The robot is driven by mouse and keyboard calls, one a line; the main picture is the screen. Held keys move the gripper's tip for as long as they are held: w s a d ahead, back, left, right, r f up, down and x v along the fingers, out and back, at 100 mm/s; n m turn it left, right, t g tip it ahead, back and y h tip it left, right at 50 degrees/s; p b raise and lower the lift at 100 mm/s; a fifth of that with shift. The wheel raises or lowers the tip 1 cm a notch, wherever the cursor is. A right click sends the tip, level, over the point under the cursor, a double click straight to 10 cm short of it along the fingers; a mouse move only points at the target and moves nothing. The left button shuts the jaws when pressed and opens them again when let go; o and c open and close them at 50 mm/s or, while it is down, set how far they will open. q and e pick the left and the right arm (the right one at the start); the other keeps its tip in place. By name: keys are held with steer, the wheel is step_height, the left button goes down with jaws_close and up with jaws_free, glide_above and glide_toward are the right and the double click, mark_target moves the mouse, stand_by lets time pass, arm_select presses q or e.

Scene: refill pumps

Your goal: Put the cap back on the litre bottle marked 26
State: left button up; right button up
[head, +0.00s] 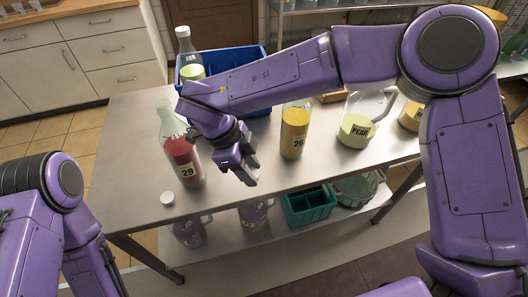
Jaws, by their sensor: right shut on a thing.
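The litre bottle marked 26 (293,134) stands upright on the steel table, filled with yellow-orange liquid. Its neck is hidden behind my right arm, so I cannot tell whether it is capped. My right gripper (246,172) is left of this bottle and apart from it, pointing down over the table. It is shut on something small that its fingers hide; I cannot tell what. A white cap (167,198) lies on the table near the front left edge. My left gripper is out of view; only my left arm shows at lower left.
Bottle 29 (182,160), with red liquid, stands close left of my right gripper. A blue crate (257,58) with a bottle (187,52) is behind. A jug marked PEAR (354,130) stands right of bottle 26. The table front is mostly clear; a green crate (309,205) sits below.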

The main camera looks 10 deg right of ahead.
mark_target(296, 120)
steer(key=w+d+f+n+t+y, duration=0.2)
steer(key=d+n, duration=0.4)
steer(key=n, duration=0.5)
steer(key=w+d+f+n+t+y, duration=0.2)
steer(key=w+d+n+t, duration=0.2)
steer(key=d+n, duration=0.3)
steer(key=n, duration=0.4)
steer(key=shift+d, duration=0.25)
